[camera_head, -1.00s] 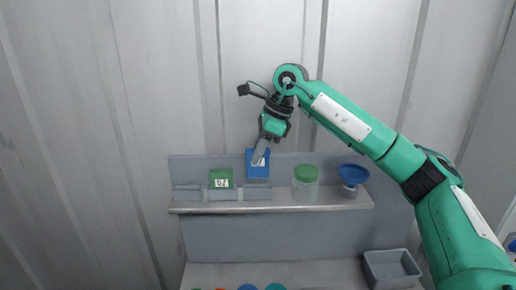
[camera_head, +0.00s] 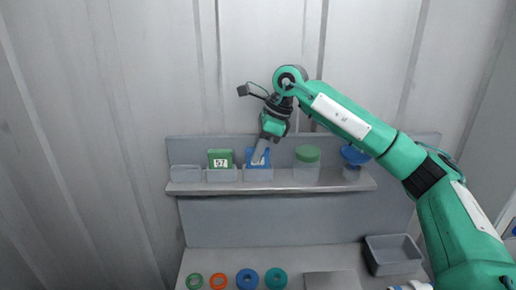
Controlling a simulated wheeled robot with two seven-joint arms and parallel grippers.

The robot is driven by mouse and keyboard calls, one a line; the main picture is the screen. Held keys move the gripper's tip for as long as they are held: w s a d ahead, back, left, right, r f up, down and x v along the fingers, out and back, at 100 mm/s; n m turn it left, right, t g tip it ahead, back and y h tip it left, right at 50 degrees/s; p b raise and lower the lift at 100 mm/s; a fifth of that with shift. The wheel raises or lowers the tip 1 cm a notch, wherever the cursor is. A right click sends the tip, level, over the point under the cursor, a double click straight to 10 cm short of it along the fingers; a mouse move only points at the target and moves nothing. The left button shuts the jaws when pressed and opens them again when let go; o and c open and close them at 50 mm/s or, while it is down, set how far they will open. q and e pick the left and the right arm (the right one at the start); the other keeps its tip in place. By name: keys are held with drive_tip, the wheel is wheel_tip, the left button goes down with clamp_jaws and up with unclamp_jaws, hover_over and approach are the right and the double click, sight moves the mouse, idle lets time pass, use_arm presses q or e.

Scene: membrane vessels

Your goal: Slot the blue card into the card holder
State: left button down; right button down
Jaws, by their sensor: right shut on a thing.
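The blue card (camera_head: 265,154) is upright at the shelf, in the head view's centre. My right gripper (camera_head: 259,160) is shut on it, reaching down from above and covering part of its face. The card holder (camera_head: 258,175) is a clear, pale pocket on the shelf, directly below the visible part of the card. The card's lower edge meets the holder's top rim and seems to be inside it; how deep I cannot tell. My left gripper is not in view.
A green card (camera_head: 220,155) stands in the pocket to the left; the far-left pocket (camera_head: 186,175) is empty. A green-lidded jar (camera_head: 307,154) and a blue funnel-like piece (camera_head: 354,155) stand right. Below are several coloured rings (camera_head: 247,278) and a grey bin (camera_head: 393,255).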

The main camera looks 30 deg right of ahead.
drive_tip(key=shift+f, duration=0.3)
idle(0.5)
drive_tip(key=c, duration=1.3)
unclamp_jaws()
drive_tip(key=shift+o, duration=0.2)
drive_tip(key=b+v, duration=0.3)
drive_tip(key=v, duration=1)
drive_tip(key=shift+r, duration=0.4)
drive_tip(key=shift+d+f, duration=0.1)
